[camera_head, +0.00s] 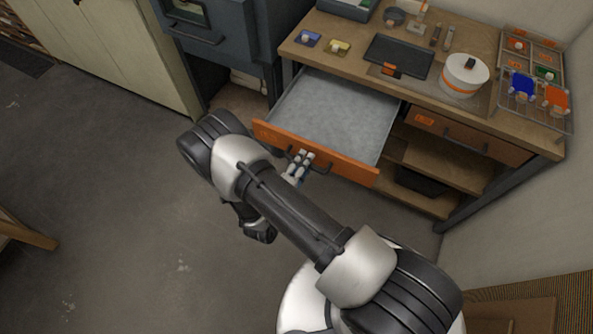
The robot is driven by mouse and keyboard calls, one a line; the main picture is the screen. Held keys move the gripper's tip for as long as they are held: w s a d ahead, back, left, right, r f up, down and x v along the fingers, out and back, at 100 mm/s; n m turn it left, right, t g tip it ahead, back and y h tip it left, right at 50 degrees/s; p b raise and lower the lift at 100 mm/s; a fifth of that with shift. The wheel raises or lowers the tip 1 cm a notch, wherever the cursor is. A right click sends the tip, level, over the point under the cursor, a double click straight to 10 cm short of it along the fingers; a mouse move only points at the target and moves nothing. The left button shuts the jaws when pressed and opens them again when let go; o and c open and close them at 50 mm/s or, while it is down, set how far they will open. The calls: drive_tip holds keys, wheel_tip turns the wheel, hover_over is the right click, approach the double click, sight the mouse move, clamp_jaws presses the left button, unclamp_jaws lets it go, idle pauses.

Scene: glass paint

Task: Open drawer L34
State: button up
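An orange-fronted drawer (312,153) under the wooden workbench is pulled well out. Its grey interior (330,110) shows and looks empty. A label is on the left of its front, too small to read, so I cannot tell if it is L34. My gripper (299,160) is at the drawer's front, by its dark handle (322,169). My arm hides part of the gripper, and I cannot tell whether the fingers are closed on the handle.
A second orange drawer (466,136), right, is shut, above open shelves. The workbench top (468,38) holds a black tray (399,57), a white round pot (464,74) and a rack (541,112) of colored items. A dark blue cabinet (232,50) stands left.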

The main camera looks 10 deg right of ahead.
drive_tip(key=v, duration=1.1)
drive_tip(key=shift+s, duration=0.2)
drive_tip(key=shift+a, duration=0.15)
